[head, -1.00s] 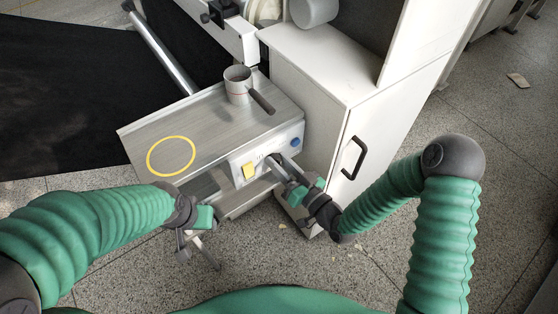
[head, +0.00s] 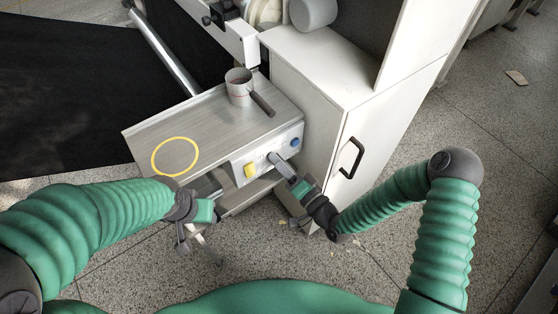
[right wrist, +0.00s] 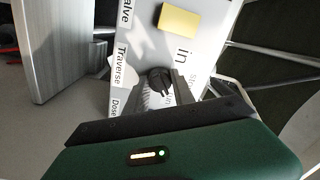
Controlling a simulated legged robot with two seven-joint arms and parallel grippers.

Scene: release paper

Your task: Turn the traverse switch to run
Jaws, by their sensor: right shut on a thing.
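The grey control panel (head: 268,157) is on the front of the metal table unit. It carries a yellow switch (head: 250,171) and a blue button (head: 295,143). In the right wrist view, the panel shows a "Traverse" label beside a small black knob (right wrist: 160,83), with the yellow switch (right wrist: 179,20) farther up. My right gripper (head: 277,159) reaches the panel between the yellow switch and the blue button, shut on the knob. In the head view the gripper hides the knob; its exact setting is not readable. My left gripper (head: 195,242) hangs in front of the unit, away from the panel.
A white cabinet (head: 340,95) with a black handle stands close on the right. The floor in front is mostly clear.

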